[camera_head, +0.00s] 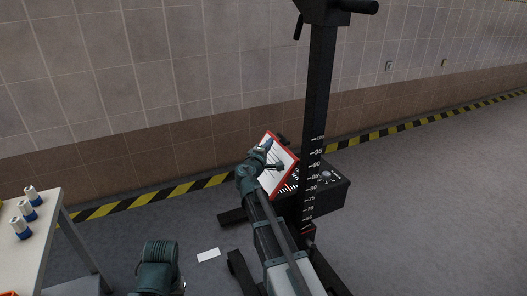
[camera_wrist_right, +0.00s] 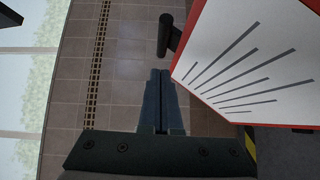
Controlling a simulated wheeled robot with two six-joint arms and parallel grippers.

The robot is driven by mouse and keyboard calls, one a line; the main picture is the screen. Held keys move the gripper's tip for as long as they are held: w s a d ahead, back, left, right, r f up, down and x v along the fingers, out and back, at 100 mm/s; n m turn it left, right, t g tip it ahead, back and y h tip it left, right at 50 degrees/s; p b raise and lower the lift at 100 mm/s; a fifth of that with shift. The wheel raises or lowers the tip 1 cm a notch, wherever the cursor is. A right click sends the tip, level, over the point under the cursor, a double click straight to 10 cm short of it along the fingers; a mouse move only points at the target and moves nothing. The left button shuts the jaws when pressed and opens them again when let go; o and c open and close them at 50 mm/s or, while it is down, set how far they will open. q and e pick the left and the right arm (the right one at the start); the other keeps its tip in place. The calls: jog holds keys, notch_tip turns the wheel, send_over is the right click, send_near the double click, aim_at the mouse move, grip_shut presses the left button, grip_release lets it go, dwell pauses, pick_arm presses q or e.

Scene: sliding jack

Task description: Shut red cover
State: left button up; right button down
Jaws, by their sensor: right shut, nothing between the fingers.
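The red cover (camera_head: 270,182) stands raised and tilted on a black box beside the black post. Its white face with dark lines and its red rim show in the head view. It also fills the right side of the right wrist view (camera_wrist_right: 250,60). My right gripper (camera_head: 279,167) is in front of the cover in the head view and hides part of it. In the wrist view its fingers (camera_wrist_right: 161,75) are together and empty, to the left of the cover's edge. Contact cannot be told. My left gripper is not seen.
The black post (camera_head: 318,100) with a white number scale rises from the black box (camera_head: 325,188). A white table (camera_head: 40,235) with several small blue-and-white cylinders stands at left. A white sheet (camera_head: 208,255) lies on the grey floor. A tiled wall is behind.

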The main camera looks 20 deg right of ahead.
aim_at(282, 149)
jog(key=shift+s+d, duration=0.1)
jog(key=shift+d, duration=1.45)
jog(key=shift+d+f+b, duration=0.35)
jog(key=shift+d, duration=0.2)
jog(key=shift+d+f+b, duration=0.3)
jog(key=shift+d+b, duration=0.05)
jog(key=shift+d, duration=0.35)
jog(key=shift+r, duration=0.1)
